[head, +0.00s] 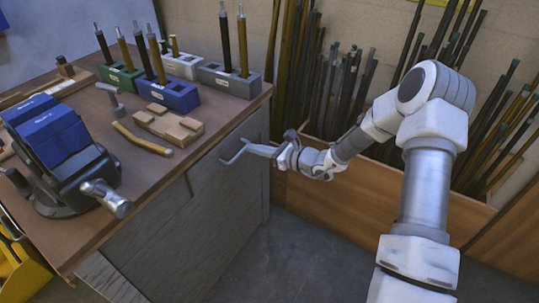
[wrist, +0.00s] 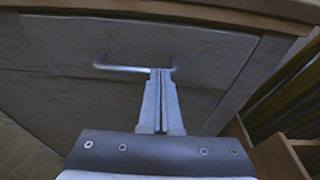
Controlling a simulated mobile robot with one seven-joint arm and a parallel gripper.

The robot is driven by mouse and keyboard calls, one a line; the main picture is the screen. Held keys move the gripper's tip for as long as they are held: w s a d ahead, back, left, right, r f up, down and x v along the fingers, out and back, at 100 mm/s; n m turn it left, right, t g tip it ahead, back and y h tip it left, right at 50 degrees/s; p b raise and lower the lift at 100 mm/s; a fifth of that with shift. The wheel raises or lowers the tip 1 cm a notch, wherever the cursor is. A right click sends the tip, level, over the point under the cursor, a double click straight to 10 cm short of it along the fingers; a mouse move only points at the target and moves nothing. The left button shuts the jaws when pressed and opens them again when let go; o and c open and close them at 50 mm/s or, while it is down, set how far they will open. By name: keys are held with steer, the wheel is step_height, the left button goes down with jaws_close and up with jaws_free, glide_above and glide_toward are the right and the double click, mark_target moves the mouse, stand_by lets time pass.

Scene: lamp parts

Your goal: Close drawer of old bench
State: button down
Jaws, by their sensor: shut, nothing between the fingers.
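The old bench (head: 185,225) has a brown top and grey, worn wooden sides. Its upper drawer (head: 225,165) has a grey front with a metal bar handle (head: 232,155). The drawer front (wrist: 205,50) and handle (wrist: 120,68) also fill the middle of the wrist view. The front looks close to flush with the bench; I cannot tell if a small gap is left. My gripper (head: 252,149) points at the drawer front from the right. In the wrist view, my gripper (wrist: 160,72) has its fingers together, with tips at the handle's right part. I cannot tell if they touch it.
A blue vise (head: 55,135), tool holders (head: 168,93) and wooden blocks (head: 168,122) stand on the bench top. A wooden bin (head: 380,195) of upright rods is behind my arm. The floor (head: 290,250) before the bench is clear.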

steer(key=shift+w+a+r, duration=0.15)
steer(key=shift+w+a, duration=0.25)
steer(key=shift+a, duration=0.1)
steer(key=shift+a+r, duration=0.1)
